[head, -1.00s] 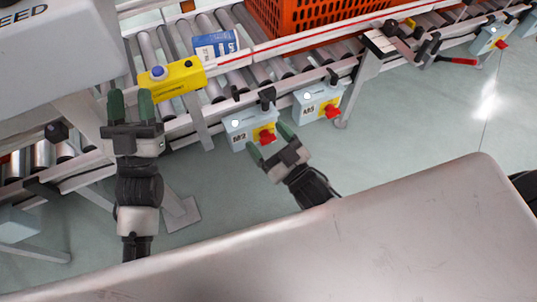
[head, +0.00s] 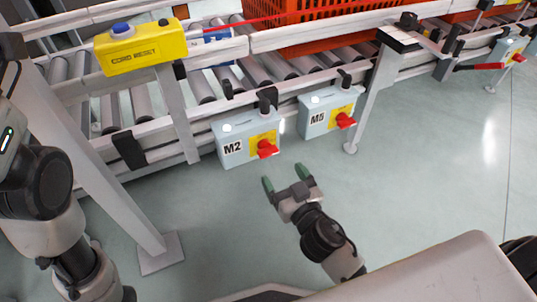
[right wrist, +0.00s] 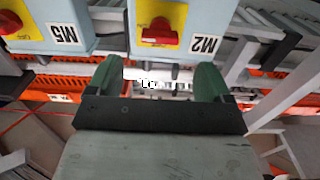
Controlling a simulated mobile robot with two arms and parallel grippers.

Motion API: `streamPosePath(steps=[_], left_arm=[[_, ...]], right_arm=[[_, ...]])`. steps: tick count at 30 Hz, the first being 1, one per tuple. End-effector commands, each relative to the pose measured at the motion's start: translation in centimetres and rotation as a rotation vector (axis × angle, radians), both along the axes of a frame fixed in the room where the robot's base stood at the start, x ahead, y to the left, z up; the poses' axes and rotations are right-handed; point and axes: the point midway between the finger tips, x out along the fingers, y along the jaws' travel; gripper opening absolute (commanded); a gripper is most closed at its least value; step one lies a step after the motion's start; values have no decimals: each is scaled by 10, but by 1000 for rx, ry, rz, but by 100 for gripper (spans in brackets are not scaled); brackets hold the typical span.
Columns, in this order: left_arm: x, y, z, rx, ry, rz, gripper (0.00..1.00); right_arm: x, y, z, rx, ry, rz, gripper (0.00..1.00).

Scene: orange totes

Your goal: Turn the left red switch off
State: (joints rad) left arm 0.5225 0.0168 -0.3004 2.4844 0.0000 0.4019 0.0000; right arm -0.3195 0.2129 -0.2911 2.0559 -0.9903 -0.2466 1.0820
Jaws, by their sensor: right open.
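The left red switch (head: 267,149) is a red knob on a yellow plate on the blue-grey box marked M2 (head: 232,149), fixed below the conveyor rail. My right gripper (head: 286,178) is open and empty, below and in front of this switch and apart from it in the head view. In the right wrist view, upside down, the switch (right wrist: 159,31) is above the gap between the green fingers (right wrist: 158,82). The second red switch (head: 345,120) is on the box marked M5 (head: 315,122) to the right. My left arm shows at the left edge, but its gripper is outside the view.
The conveyor rail (head: 215,95) runs above the boxes, with an orange tote (head: 330,28) on it. A yellow CORD RESET box (head: 140,50) is on the rail at left. A support leg (head: 372,95) stands right of M5. The floor below is clear.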

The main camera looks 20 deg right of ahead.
Motion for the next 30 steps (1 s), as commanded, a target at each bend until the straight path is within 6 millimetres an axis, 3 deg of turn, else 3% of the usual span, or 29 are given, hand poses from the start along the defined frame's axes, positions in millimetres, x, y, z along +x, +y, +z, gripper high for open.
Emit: streamPosePath(steps=[9,15,27,30], left_arm=[[-6,-1,1,2,-24,1,43],[-10,-1,2,3,-40,2,43],[-12,-1,4,6,-45,4,43],[-12,-1,4,6,-45,4,43]], right_arm=[[56,7,-1,-5,-3,2,81],[78,11,-1,-2,-1,2,81],[85,12,0,-1,1,0,81],[85,12,0,-2,1,1,69]])
